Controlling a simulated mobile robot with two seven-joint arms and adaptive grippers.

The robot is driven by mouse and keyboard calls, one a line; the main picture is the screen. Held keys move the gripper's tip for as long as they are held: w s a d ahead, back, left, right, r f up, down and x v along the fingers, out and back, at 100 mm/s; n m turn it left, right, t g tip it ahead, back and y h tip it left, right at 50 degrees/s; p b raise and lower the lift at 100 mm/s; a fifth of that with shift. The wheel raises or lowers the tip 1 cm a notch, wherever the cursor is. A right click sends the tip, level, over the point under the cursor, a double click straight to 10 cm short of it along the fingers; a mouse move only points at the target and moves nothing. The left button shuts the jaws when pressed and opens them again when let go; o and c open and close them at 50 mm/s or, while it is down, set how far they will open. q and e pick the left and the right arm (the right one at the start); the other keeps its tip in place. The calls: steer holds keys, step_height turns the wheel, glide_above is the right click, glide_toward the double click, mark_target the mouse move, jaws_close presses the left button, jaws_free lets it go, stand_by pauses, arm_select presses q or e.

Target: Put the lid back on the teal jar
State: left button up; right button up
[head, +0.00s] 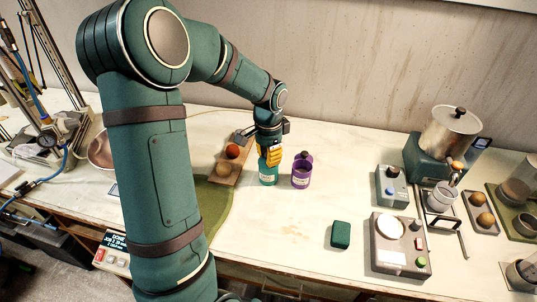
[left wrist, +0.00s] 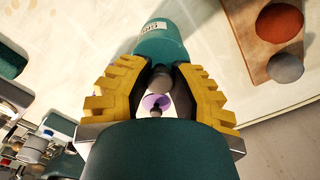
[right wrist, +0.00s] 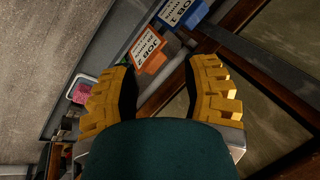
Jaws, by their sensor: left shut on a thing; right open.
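The teal jar (head: 268,179) stands upright on the bench, with a pale label. It also shows in the left wrist view (left wrist: 162,45). My left gripper (head: 270,157) is right above it, pointing down. Its yellow fingers (left wrist: 160,85) are shut on a small greyish-brown knob (left wrist: 161,77), apparently the lid's, at the jar's top. The fingers hide much of the lid, so I cannot tell whether it is seated or slightly raised. My right gripper (right wrist: 160,95) is open and empty in the right wrist view, away from the jar; the head view does not show it.
A purple jar (head: 301,174) with a dark-knobbed lid stands close to the right. A wooden board (head: 238,168) with balls lies to the left. A green block (head: 341,235) and devices (head: 401,244) are further right. Orange (right wrist: 148,50) and blue (right wrist: 183,13) job signs show near my right gripper.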

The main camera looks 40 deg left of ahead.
arm_select(q)
steer(key=o, duration=1.5)
steer(key=shift+c, duration=0.2)
steer(key=shift+r+p, duration=2.85)
steer(key=shift+r, duration=0.7)
jaws_close()
